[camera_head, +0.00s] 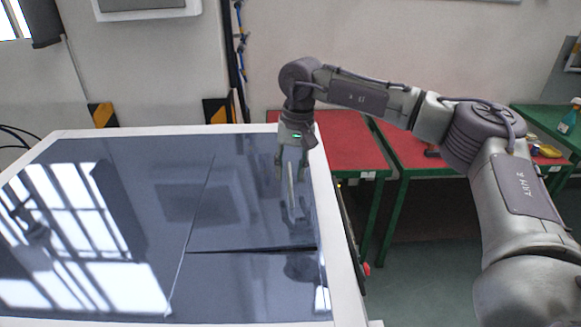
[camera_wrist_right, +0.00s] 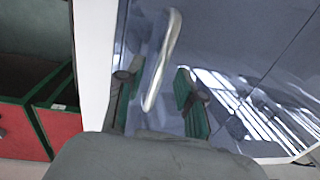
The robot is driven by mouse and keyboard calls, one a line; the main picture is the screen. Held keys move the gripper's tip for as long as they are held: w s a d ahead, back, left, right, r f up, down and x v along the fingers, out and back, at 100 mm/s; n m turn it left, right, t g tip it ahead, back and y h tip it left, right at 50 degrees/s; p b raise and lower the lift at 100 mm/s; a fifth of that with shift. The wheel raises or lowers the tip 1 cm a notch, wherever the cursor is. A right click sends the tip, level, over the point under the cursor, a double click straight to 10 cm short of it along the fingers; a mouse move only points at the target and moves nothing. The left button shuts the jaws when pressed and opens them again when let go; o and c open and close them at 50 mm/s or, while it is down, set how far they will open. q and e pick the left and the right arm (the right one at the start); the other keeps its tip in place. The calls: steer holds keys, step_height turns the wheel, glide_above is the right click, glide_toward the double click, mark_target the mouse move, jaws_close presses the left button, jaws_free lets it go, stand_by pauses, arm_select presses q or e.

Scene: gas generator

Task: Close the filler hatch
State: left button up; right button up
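The filler hatch (camera_head: 240,215) appears to be the glossy dark panel in the right part of the generator's top (camera_head: 105,190). A dark gap shows along its near edge; I cannot tell how far it is raised. A slim silver handle (camera_head: 291,190) stands out from the panel near its right side. My right gripper (camera_head: 291,168) points down over it, fingers apart. In the right wrist view the handle (camera_wrist_right: 162,62) lies between the two green-padded fingers (camera_wrist_right: 156,102), with room visible on the right. Contact is not clear. My left gripper is out of view.
The generator has a white rim (camera_head: 335,240) and a red knob (camera_head: 366,269) on its right side. Red-topped green benches (camera_head: 350,150) stand behind and to the right. The glossy top carries window reflections and looks otherwise clear.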

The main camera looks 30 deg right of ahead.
steer(key=shift+c, duration=0.3)
jaws_close()
